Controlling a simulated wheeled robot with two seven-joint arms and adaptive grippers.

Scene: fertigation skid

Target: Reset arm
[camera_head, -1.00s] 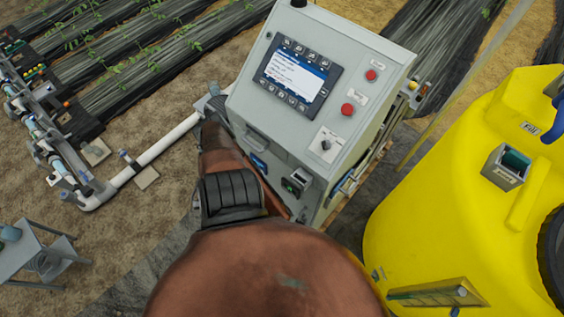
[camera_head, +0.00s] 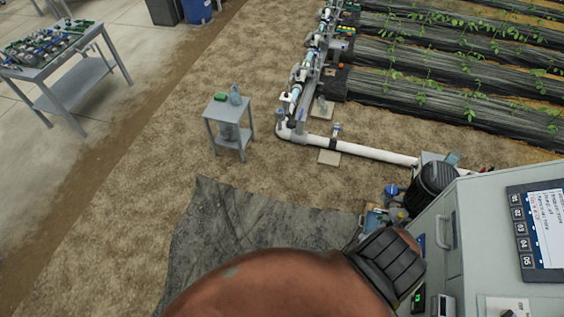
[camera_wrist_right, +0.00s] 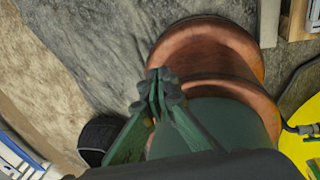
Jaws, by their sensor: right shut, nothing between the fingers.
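My right gripper (camera_wrist_right: 158,92) shows in the right wrist view with its dark-tipped green fingers together and nothing between them. Behind its fingers are a rounded copper-coloured part and a dark green part of my own body. In the head view a copper-coloured link of my arm fills the bottom middle, and neither gripper's fingers show there.
A small grey table (camera_head: 230,112) carries a green item and a bottle. A white pipe (camera_head: 370,152) runs along the ground to the cabinet. A workbench (camera_head: 60,60) with parts stands at upper left. Dark sheeting (camera_head: 235,225) covers bare ground. In the wrist view, something yellow (camera_wrist_right: 300,135) is at right.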

